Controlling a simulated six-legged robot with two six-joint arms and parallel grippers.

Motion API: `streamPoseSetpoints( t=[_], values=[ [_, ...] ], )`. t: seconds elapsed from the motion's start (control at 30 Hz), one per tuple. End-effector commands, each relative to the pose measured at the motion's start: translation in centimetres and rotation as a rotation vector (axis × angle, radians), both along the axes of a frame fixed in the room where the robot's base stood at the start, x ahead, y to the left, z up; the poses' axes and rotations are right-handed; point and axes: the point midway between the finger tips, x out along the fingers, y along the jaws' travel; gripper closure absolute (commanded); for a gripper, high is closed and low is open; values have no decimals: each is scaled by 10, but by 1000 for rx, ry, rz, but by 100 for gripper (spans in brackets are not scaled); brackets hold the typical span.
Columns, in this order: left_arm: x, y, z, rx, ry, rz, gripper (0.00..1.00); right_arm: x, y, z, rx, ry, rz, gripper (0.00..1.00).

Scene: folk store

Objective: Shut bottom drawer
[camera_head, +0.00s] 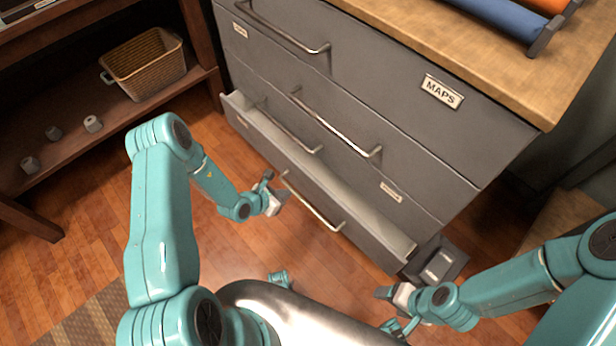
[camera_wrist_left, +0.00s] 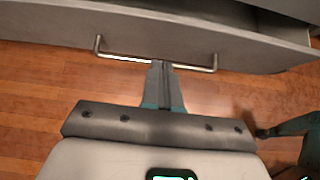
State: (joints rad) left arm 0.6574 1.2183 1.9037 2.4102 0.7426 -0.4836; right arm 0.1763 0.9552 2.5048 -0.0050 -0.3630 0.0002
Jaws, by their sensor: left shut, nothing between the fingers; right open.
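The bottom drawer (camera_head: 356,217) of the grey cabinet stands partly open, its pale rim and inside showing in the head view. Its front, with a metal bar handle (camera_head: 318,210), faces me. My left gripper (camera_head: 278,189) is shut and empty, just in front of the drawer by the handle's left end. In the left wrist view its fingertips (camera_wrist_left: 162,68) overlap the middle of the handle (camera_wrist_left: 122,57); I cannot tell if they touch. My right gripper (camera_head: 388,293) is open and empty, low in front of the drawer's right end.
The drawers above look closed, with bar handles (camera_head: 338,127) and a MAPS label (camera_head: 441,91). A dark grey box-like thing (camera_head: 438,262) is at the drawer's right end. A wooden shelf with a wicker basket (camera_head: 147,65) stands left. Wooden floor (camera_head: 95,215) is clear between.

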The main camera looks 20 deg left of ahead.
Motion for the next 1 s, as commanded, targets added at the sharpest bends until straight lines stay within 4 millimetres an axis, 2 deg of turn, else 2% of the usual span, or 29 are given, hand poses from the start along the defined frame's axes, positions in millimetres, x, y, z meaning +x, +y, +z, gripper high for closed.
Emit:
streamPoseSetpoints(
  t=[0.03, 0.23, 0.67, 0.8, 1.0],
  values=[
    [-7, 1, 4, -9, 15, 9, 100, -1, 0, 11, 0, 2, 2, 30],
    [-1, -1, -12, -10, 21, 15, 100, -1, 0, 2, 0, 2, 2, 30],
    [59, -27, -74, -10, 20, 13, 100, -1, 0, -34, 1, 3, 1, 30],
    [80, -35, -70, -9, 18, 11, 100, -1, 0, -39, 0, 2, 1, 30],
    [94, -41, -68, -11, 21, 14, 100, -1, 0, -43, 0, 2, 1, 30]
  ],
)
